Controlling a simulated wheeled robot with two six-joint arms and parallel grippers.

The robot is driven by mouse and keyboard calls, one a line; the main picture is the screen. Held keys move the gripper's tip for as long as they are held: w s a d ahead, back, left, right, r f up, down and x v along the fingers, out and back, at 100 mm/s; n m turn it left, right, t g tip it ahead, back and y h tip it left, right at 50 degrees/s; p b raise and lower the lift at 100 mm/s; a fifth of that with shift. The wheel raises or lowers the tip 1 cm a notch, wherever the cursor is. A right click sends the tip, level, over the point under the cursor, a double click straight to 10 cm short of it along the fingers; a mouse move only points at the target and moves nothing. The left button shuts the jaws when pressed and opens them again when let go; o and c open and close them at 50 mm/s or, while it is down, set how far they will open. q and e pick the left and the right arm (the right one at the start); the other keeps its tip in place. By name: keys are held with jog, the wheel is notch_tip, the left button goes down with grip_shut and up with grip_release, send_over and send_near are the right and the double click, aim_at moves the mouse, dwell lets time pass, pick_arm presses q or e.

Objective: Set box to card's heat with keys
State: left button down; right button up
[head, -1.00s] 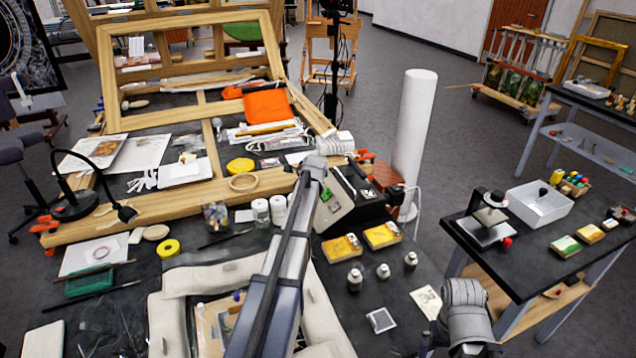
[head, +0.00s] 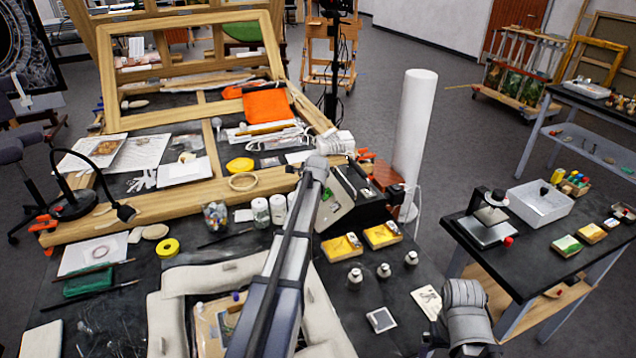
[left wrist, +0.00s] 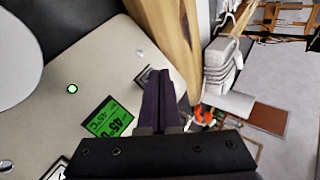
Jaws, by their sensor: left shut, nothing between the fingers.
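The box has a pale sloping panel (left wrist: 100,60) that fills much of the left wrist view; in the head view the box (head: 338,213) stands right of centre, partly behind my left arm. Its green display (left wrist: 108,119) seems to read 45 °C, and a small green light (left wrist: 72,89) is lit. One dark-framed key (left wrist: 143,77) lies beside my left fingertips; another (left wrist: 57,171) is cut off by the lower edge. My left gripper (left wrist: 160,80) is shut and empty, over the panel; contact cannot be told. A pale card (head: 427,302) lies on the table, its writing unreadable. My right gripper's fingers are not clearly visible.
Small bottles (head: 384,270) and yellow boxes (head: 341,247) stand right of my left arm. A wooden frame (head: 190,210) lies behind, and a white roll (head: 413,135) stands beyond the box. A side table (head: 525,262) is at right.

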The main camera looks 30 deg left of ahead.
pick_arm(q)
jog(key=shift+w+d+f+b, duration=0.2)
jog(key=shift+f+b, duration=0.1)
jog(key=shift+f, duration=0.1)
jog(key=shift+r, duration=0.1)
dwell(0.5)
jog(key=shift+s+a+r+p, duration=0.35)
jog(key=shift+s+r+p, duration=0.05)
jog(key=shift+r+p, duration=0.3)
jog(key=r+p, duration=0.1)
jog(key=s+a+r+p, duration=0.1)
jog(key=p, duration=0.1)
jog(key=s+r+p, duration=0.1)
jog(key=r, duration=0.1)
jog(key=shift+a, duration=0.4)
dwell(0.3)
